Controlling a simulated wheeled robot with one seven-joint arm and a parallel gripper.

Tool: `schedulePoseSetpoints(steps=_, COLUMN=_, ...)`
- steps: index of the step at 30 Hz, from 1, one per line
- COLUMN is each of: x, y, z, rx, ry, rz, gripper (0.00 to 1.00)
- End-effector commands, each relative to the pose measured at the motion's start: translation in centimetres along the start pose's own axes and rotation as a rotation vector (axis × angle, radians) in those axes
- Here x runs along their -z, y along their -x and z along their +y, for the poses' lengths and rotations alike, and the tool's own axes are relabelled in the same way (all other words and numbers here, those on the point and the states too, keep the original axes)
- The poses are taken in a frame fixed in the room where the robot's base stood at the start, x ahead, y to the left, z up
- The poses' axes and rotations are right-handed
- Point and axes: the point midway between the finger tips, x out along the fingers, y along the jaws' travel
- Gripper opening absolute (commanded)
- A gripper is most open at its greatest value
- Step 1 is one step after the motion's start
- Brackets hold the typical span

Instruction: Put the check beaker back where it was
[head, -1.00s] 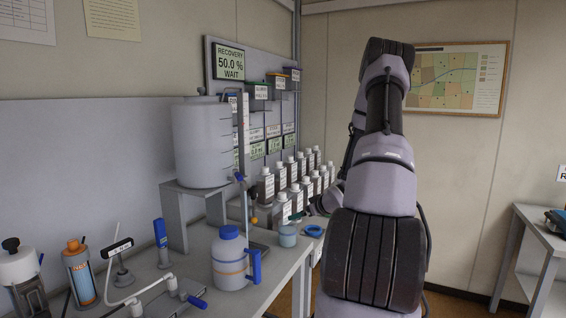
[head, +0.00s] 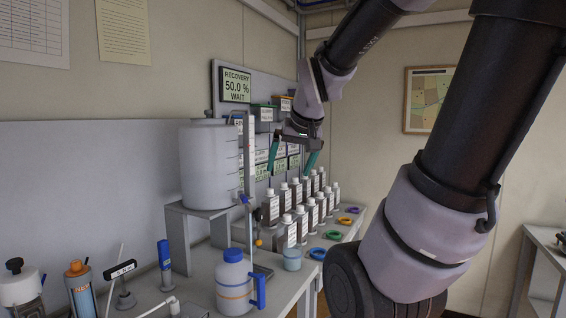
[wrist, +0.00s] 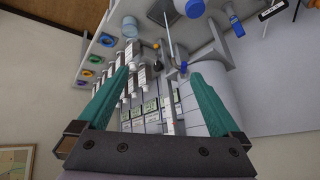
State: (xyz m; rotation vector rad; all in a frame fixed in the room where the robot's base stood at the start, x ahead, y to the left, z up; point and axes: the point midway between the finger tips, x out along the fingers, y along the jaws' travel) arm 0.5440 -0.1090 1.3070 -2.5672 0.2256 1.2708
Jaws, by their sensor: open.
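A small pale-blue beaker, which looks like the check beaker (head: 291,260), stands upright near the bench edge, just left of a blue ring (head: 317,254). It also shows at the top of the wrist view (wrist: 130,28). My gripper (head: 292,165) is open and empty, raised well above the beaker and in front of the label panel. In the wrist view its two teal fingers (wrist: 160,77) are spread wide with nothing between them. I cannot tell what is in the beaker.
Rows of brown bottles with white caps (head: 300,208) stand behind the beaker. Green (head: 332,235), orange and purple rings lie along the bench edge.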

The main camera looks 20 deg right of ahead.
Motion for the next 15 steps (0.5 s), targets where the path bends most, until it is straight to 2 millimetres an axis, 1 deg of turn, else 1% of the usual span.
schedulePoseSetpoints(steps=1, x=-1.4, y=1.8, z=-0.9, rx=0.04, ry=-0.023, rz=-0.01, gripper=1.0)
schedulePoseSetpoints(steps=3, x=-3.0, y=3.5, z=-1.9, rx=0.085, ry=-0.056, rz=-0.037, gripper=1.0)
schedulePoseSetpoints(steps=6, x=-4.9, y=5.3, z=-2.8, rx=0.135, ry=-0.086, rz=-0.069, gripper=1.0)
schedulePoseSetpoints(steps=10, x=-6.0, y=6.2, z=-3.3, rx=0.165, ry=-0.103, rz=-0.091, gripper=1.0)
schedulePoseSetpoints(steps=15, x=-6.2, y=6.3, z=-3.3, rx=0.168, ry=-0.106, rz=-0.096, gripper=1.0)
